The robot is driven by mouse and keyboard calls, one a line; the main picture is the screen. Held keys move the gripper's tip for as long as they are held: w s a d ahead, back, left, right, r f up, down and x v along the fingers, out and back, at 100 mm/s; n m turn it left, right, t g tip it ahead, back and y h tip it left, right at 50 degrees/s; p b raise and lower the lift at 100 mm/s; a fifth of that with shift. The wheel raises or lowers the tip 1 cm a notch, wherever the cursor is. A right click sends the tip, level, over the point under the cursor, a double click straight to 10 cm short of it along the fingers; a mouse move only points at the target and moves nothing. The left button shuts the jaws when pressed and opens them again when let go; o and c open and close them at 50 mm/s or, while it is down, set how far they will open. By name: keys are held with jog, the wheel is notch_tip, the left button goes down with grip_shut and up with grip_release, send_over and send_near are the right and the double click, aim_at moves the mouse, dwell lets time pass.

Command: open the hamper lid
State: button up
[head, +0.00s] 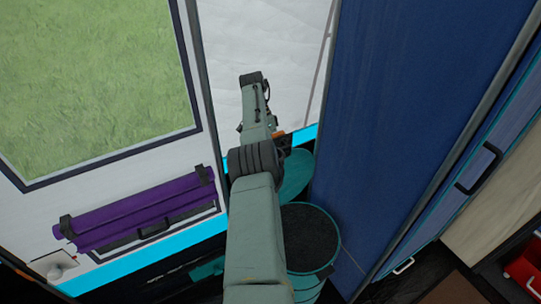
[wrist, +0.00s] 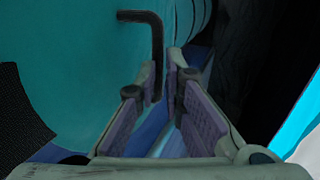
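The hamper (head: 327,270) is a round teal bin with a dark round top area, low in the middle of the head view, partly behind my arm. A teal panel (head: 297,172), apparently its lid, stands behind it. In the wrist view a teal surface (wrist: 75,60) that looks like the lid fills the left side. A black bent handle (wrist: 153,40) sticks out from it. My gripper (wrist: 161,85) is open, with its fingers on either side of the handle's end. I cannot tell whether they touch it. The fingertips are hidden in the head view.
A tall blue panel (head: 385,110) stands close on the right, with handled cabinet doors beyond. A purple roll (head: 140,210) hangs on the white tent wall at left, below a window (head: 95,75). Room around the hamper is tight.

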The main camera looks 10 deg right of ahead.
jog(key=o, duration=0.4)
jog(key=shift+x, duration=1.15)
jog(key=shift+w+d+r, duration=0.1)
jog(key=shift+w+d, duration=0.05)
jog(key=shift+w, duration=0.1)
jog(key=shift+r, duration=0.1)
